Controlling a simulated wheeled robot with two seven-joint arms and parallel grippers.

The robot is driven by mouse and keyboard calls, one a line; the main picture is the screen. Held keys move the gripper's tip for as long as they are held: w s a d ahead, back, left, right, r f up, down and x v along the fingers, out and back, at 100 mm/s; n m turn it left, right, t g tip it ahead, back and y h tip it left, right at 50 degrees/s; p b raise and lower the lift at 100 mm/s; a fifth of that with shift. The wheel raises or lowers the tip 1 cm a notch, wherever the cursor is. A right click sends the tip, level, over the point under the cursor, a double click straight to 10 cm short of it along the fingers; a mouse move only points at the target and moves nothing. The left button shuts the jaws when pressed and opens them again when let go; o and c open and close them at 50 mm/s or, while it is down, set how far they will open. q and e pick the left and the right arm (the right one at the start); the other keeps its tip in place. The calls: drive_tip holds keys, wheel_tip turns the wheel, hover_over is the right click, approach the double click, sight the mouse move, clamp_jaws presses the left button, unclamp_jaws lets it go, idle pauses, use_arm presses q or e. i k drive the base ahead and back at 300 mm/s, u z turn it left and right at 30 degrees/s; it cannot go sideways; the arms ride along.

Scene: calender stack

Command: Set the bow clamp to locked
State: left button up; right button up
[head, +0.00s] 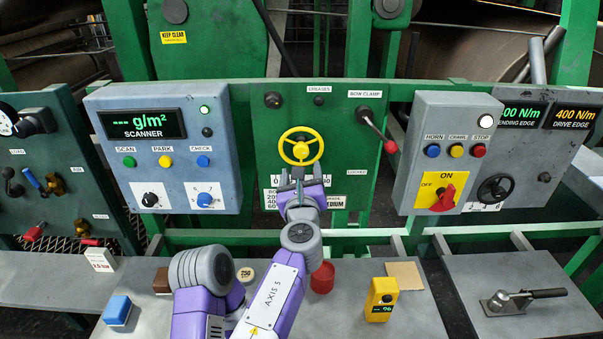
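The bow clamp is a dark lever (378,130) with a red knob (390,146) on the green centre panel. Its pivot is just below the BOW CLAMP label (364,94). The lever slants down and to the right, and the LOCKED label (357,172) is lower, left of the knob. My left gripper (300,178) is in front of the panel, just below the yellow handwheel (301,134), left of and below the lever. Its fingers look apart, with nothing seen between them. It is clear of the lever. My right gripper is not in view.
The grey box with buttons (455,130) and a red switch stands close right of the lever. The scanner box (165,145) is to the left. Below are a red cup (323,278), a yellow device (381,299) and a blue block (117,310) on the bench.

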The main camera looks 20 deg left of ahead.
sight(391, 147)
drive_tip(key=k, duration=1)
